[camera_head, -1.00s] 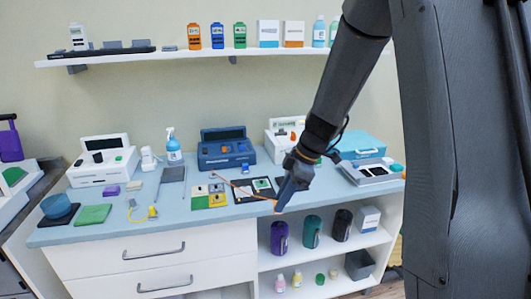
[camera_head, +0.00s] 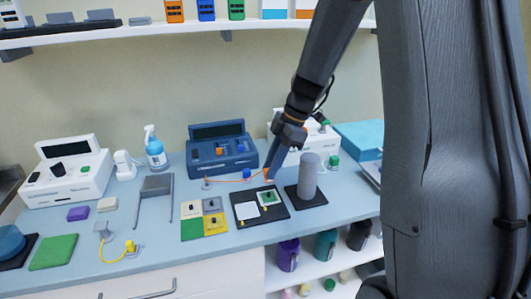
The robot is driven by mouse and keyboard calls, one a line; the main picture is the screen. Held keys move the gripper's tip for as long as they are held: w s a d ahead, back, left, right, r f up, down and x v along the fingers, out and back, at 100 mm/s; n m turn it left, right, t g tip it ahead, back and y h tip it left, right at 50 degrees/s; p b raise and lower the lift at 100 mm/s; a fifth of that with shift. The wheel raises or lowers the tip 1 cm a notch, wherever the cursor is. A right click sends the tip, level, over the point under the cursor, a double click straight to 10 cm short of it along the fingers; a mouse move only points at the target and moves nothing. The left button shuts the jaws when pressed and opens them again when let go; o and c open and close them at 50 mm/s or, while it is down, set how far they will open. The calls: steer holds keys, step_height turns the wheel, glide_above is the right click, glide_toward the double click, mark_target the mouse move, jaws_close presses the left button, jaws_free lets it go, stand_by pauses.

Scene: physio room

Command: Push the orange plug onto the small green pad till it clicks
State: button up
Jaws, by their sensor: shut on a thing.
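My gripper (camera_head: 269,171) is shut on the orange plug (camera_head: 267,174), only a bit of which shows at the fingertips. It points down, above and behind a black board (camera_head: 246,222) on the bench. The small green pad (camera_head: 266,198), with a pale middle, is on the right part of this board, just below the plug in the picture. The plug appears apart from the pad; the exact height gap cannot be told. A thin orange cable (camera_head: 232,181) runs left from the plug towards the blue device (camera_head: 222,150).
A grey cylinder (camera_head: 308,178) stands upright on a dark base close to the right of the board. Four-colour tiles (camera_head: 203,219) lie to its left. A yellow cable (camera_head: 119,256), a larger green pad (camera_head: 53,252) and a spray bottle (camera_head: 155,150) are farther left.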

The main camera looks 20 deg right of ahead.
steer(key=shift+w, duration=0.4)
steer(key=b, duration=0.3)
glide_above(267, 193)
steer(key=d, duration=0.1)
steer(key=shift+d+f, duration=0.1)
steer(key=shift+f, duration=2.45)
steer(key=shift+d, duration=0.1)
steer(key=shift+f+b, duration=1.05)
steer(key=shift+f, duration=0.05)
steer(key=shift+s+f+b, duration=0.1)
steer(key=shift+f+b, duration=0.05)
steer(key=shift+b, duration=0.35)
stand_by(2.9)
